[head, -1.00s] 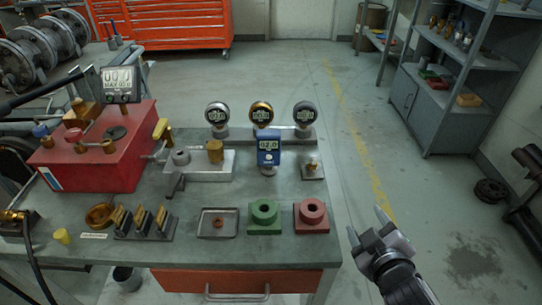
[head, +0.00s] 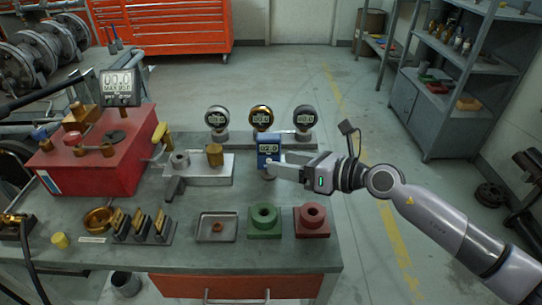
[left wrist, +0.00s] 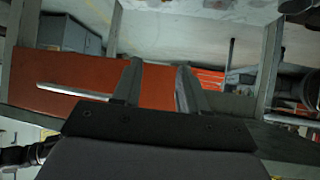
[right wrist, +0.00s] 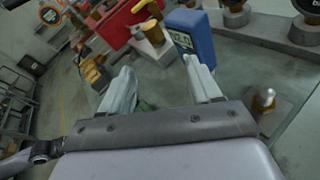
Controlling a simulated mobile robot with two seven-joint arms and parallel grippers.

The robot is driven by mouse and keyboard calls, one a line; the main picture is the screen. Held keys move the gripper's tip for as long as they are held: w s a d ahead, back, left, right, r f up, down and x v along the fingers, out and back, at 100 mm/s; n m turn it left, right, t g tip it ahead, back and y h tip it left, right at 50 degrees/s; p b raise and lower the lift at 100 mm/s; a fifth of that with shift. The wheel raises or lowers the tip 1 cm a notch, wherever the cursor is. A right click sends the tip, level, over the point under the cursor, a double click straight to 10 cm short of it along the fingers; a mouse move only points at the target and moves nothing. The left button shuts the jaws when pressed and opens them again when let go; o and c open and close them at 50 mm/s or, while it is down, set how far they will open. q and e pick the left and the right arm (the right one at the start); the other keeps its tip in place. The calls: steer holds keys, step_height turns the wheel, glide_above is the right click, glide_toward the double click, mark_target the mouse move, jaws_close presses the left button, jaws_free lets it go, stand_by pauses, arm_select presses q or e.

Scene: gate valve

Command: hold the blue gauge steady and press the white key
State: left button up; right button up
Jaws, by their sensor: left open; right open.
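The blue gauge (head: 268,148) stands upright on the bench in the head view, its lower part partly covered by my right gripper (head: 276,160). The right wrist view shows the blue gauge (right wrist: 192,36) with its display just beyond the right-hand fingertip. My right gripper (right wrist: 157,68) is open, with nothing seen between its fingers; I cannot tell whether a finger touches the gauge. I cannot make out a white key. My left gripper (left wrist: 156,78) is open and empty in the left wrist view, facing an orange-red panel (left wrist: 80,88). It is outside the head view.
Several round gauges, one of them brass (head: 261,118), stand behind the blue gauge. A grey valve block (head: 198,168) is to its left. A tray (head: 217,227), a green block (head: 264,222) and a red block (head: 312,220) sit in front. A red box (head: 95,155) is further left.

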mark_target(269, 157)
steer(key=w+d+f+n+h, duration=0.1)
steer(key=d+n+h, duration=0.1)
steer(key=w+d+f, duration=0.1)
steer(key=shift+w+d+f+n+g+h, duration=0.3)
steer(key=shift+n+g+h, duration=0.1)
steer(key=shift+w+a+f+b, duration=0.1)
steer(key=shift+w+f+b, duration=0.1)
steer(key=shift+b, duration=0.1)
steer(key=b+x, duration=0.6)
steer(key=x, duration=0.2)
steer(key=shift+s+f, duration=0.1)
steer(key=shift+s, duration=0.05)
steer(key=shift+w+a+f+b, duration=0.15)
steer(key=shift+w+a+b, duration=0.25)
steer(key=shift+a+b, duration=0.2)
arm_select(q)
steer(key=f, duration=0.3)
steer(key=d+f, duration=0.1)
steer(key=f, duration=0.1)
steer(key=shift+w+f, duration=0.35)
steer(key=shift+w, duration=0.05)
